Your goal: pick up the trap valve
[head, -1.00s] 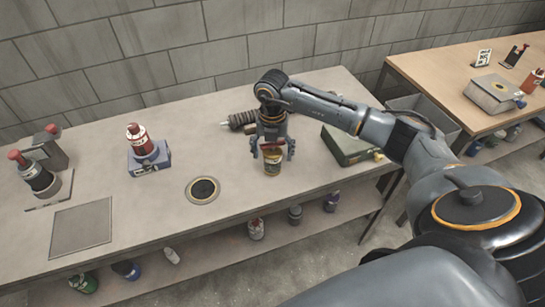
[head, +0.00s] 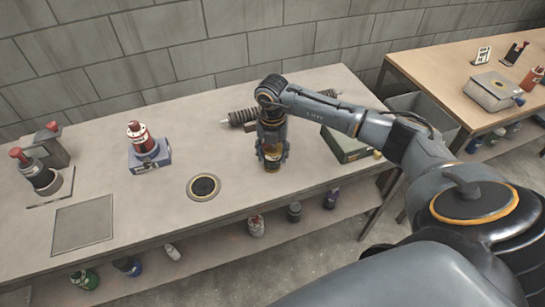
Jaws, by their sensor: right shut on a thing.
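The trap valve, as I take it, is a small yellow-olive can-shaped thing (head: 272,164) standing upright near the front edge of the workbench in the head view. My right gripper (head: 272,156) points down over it with a finger on each side, shut on it. The gripper hides its top. It appears to rest on the bench, though I cannot tell if its base touches. My left gripper is not in view.
The grey workbench (head: 130,218) has a round black-centred plate (head: 204,187) and a red-topped bottle on a blue box (head: 150,155). A dark ribbed rod (head: 243,117) lies behind my gripper, and a green case (head: 345,143) sits right. Red-knobbed devices (head: 42,178) stand at left.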

